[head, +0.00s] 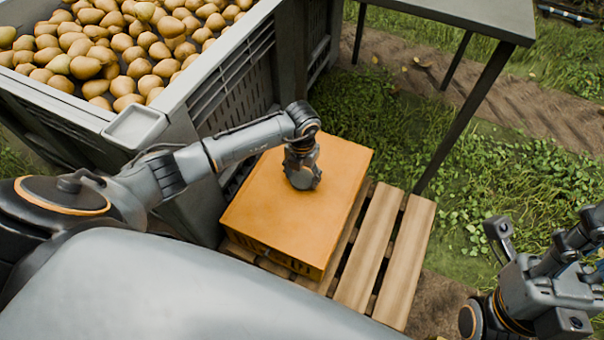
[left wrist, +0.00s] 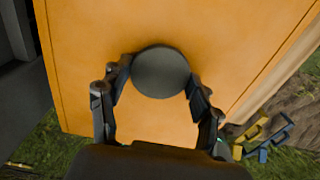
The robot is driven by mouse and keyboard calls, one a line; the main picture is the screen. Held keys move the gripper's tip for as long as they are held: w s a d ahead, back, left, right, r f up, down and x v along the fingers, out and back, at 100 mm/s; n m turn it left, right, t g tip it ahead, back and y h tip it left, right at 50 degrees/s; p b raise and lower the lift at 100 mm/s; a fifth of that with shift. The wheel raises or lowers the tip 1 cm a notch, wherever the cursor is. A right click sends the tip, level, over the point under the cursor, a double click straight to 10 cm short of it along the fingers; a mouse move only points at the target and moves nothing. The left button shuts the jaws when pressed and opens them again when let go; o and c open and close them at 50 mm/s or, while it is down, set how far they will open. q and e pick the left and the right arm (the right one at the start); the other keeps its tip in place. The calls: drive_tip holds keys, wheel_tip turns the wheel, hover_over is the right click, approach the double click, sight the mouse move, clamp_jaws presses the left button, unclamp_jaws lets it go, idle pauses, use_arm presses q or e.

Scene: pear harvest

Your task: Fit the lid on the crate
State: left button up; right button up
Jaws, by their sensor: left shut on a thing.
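The orange lid (head: 332,160) covers the top of the orange crate (head: 272,258), which stands on a wooden pallet. In the head view the lid looks level and lined up with the crate. I cannot tell whether it is fully seated. My left gripper (head: 303,178) points down at the lid's middle. In the left wrist view its fingers (left wrist: 158,100) are shut on the lid's round dark knob (left wrist: 161,72). The knob is hidden in the head view. My right gripper (head: 535,240) is at the lower right, open and empty, away from the crate.
A large grey bin (head: 172,105) full of pears (head: 110,45) stands close at the left. A grey table (head: 470,14) is behind. The pallet's right slats (head: 405,265) are bare. Yellow and blue objects (left wrist: 265,137) lie on the ground in the left wrist view.

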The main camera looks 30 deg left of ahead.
use_arm(q)
drive_tip(key=shift+f, duration=0.3)
drive_tip(key=o, duration=1.1)
drive_tip(key=shift+o, duration=0.2)
drive_tip(key=shift+r, duration=0.15)
